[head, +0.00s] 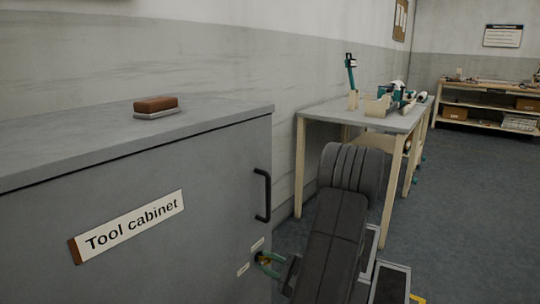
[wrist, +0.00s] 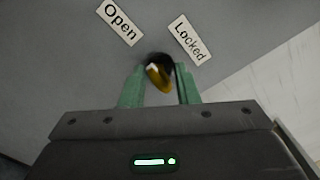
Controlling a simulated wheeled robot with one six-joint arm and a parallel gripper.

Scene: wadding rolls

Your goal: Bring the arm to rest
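My gripper (head: 270,264) is at the front of the grey tool cabinet (head: 150,250), low near its right edge. In the wrist view its two green fingers (wrist: 159,85) stand apart on either side of a dark and yellow knob (wrist: 159,75). A gap shows between the left finger and the knob. The right finger is very close to it, and I cannot tell whether it touches. Labels reading "Open" (wrist: 120,21) and "Locked" (wrist: 189,40) sit on the cabinet beyond the knob.
A dark door handle (head: 266,195) sticks out above my gripper. A brown and grey block (head: 156,106) lies on the cabinet top. A workbench (head: 340,112) with tools stands behind my arm, and shelves (head: 485,108) stand at the back right. Floor is clear on the right.

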